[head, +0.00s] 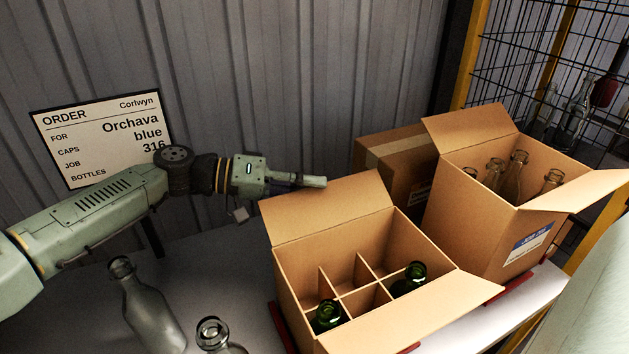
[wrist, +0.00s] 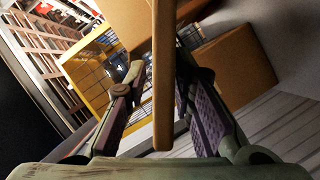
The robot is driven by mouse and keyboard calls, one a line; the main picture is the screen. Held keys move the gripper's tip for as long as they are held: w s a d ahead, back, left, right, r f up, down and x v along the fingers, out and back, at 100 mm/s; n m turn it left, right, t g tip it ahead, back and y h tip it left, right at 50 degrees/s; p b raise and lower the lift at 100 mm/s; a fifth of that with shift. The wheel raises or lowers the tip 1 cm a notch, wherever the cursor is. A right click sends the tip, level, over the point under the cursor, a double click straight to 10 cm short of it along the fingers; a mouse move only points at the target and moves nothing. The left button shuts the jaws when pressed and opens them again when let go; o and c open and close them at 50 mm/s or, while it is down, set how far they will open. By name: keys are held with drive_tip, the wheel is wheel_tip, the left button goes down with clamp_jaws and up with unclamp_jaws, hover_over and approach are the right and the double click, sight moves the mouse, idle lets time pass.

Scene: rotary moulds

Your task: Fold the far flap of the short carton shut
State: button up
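The short carton (head: 345,250) stands open on the table, with a divider grid and two green bottles, (head: 328,315) and (head: 409,279), inside. Its far flap (head: 325,208) stands up and leans a little outward. Its near flap (head: 430,315) is spread outward. My gripper (head: 312,182) is at the top edge of the far flap. In the wrist view the flap (wrist: 163,80) shows edge-on between my two fingers, which are apart with a gap on each side. Any contact deeper along the flap cannot be told.
A taller open carton (head: 470,220) with clear bottles stands to the right, its flaps spread. A closed brown box (head: 385,165) is behind. Clear bottles (head: 147,310) and (head: 215,335) stand at the front left. An order sign (head: 100,140) is near the wall.

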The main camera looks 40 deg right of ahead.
drive_tip(key=shift+s+d+f, duration=0.15)
drive_tip(key=shift+s+d, duration=0.15)
drive_tip(key=shift+d, duration=0.15)
clamp_jaws()
idle(0.7)
